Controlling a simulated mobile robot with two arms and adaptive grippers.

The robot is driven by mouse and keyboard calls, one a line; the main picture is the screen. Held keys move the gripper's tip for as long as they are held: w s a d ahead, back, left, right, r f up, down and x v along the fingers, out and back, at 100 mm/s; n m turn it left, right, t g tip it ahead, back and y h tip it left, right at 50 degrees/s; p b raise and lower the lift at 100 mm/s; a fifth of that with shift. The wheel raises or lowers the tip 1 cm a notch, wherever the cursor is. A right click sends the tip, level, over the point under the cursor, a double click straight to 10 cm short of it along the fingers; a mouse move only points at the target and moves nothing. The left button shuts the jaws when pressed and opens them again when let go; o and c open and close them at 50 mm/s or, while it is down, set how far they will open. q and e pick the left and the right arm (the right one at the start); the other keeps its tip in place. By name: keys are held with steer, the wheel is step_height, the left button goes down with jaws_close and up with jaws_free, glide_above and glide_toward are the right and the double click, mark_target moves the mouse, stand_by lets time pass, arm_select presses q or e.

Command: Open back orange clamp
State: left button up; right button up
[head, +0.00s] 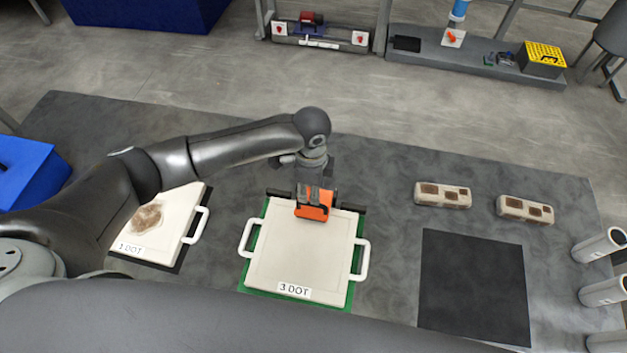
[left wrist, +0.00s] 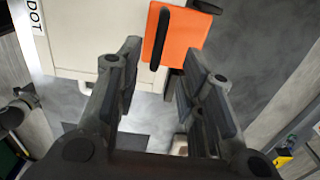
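The orange clamp (head: 312,213) sits at the back edge of the white 3 DOT plate (head: 300,255), which has two side handles and lies on a green base (head: 252,275). In the left wrist view the clamp (left wrist: 178,38) is an orange block with a black bar across it. My left gripper (left wrist: 162,58) is open, its two dark fingers apart, with the clamp just ahead of the gap between the tips. I see no contact. In the head view the left arm reaches over from the left and the gripper is at the clamp's back side, partly hidden.
A white 1 DOT plate (head: 160,225) with a brown stain lies to the left, partly behind my arm. A black square mat (head: 473,285) and two stained blocks (head: 442,195) lie to the right. White cylinders (head: 600,245) stand at the right edge. A blue bin (head: 30,170) is at far left.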

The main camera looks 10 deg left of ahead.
arm_select(q)
steer(key=shift+s+f+b, duration=0.15)
steer(key=shift+f+b, duration=0.4)
steer(key=shift+f, duration=0.1)
step_height(320, 180, down, 5)
steer(key=b, duration=0.5)
steer(key=shift+r, duration=0.1)
steer(key=shift+f, duration=0.25)
steer(key=shift+d+f, duration=0.1)
steer(key=shift+f, duration=1.05)
arm_select(e)
step_height(320, 180, down, 7)
steer(key=shift+s, duration=0.25)
arm_select(q)
steer(key=shift+c, duration=0.2)
arm_select(e)
steer(key=shift+a, duration=0.15)
arm_select(q)
steer(key=c, duration=0.7)
steer(key=shift+r, duration=0.15)
arm_select(e)
steer(key=shift+r, duration=0.15)
